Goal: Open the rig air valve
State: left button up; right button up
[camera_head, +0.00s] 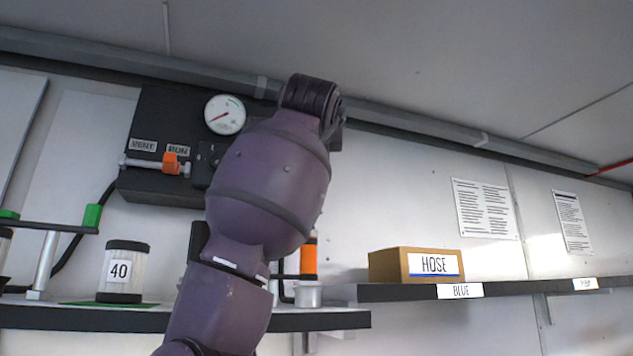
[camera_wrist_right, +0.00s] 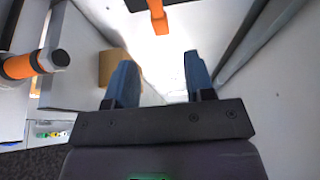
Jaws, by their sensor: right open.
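The rig air panel is a black box (camera_head: 160,115) on the wall in the head view, with VENT and RUN labels. Below the labels, an orange valve handle (camera_head: 171,163) sits on a silver fitting, under the RUN label. A round gauge (camera_head: 225,114) is above right. A purple arm of mine covers the panel's right part. In the right wrist view my right gripper (camera_wrist_right: 159,75) is open, its blue fingers apart with nothing between them. Beyond the fingertips, at the top, hangs an orange piece (camera_wrist_right: 157,17); I cannot tell whether it is the valve handle. My left gripper is not seen.
A HOSE box (camera_head: 415,265) stands on the right shelf. An orange cylinder (camera_wrist_right: 19,66) is left of the fingers in the wrist view.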

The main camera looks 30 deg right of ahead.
jog(key=p+x, duration=0.3)
jog(key=x, duration=0.7)
jog(key=shift+w+d, duration=0.15)
jog(key=shift+w, duration=0.05)
jog(key=shift+c, duration=0.2)
grip_shut()
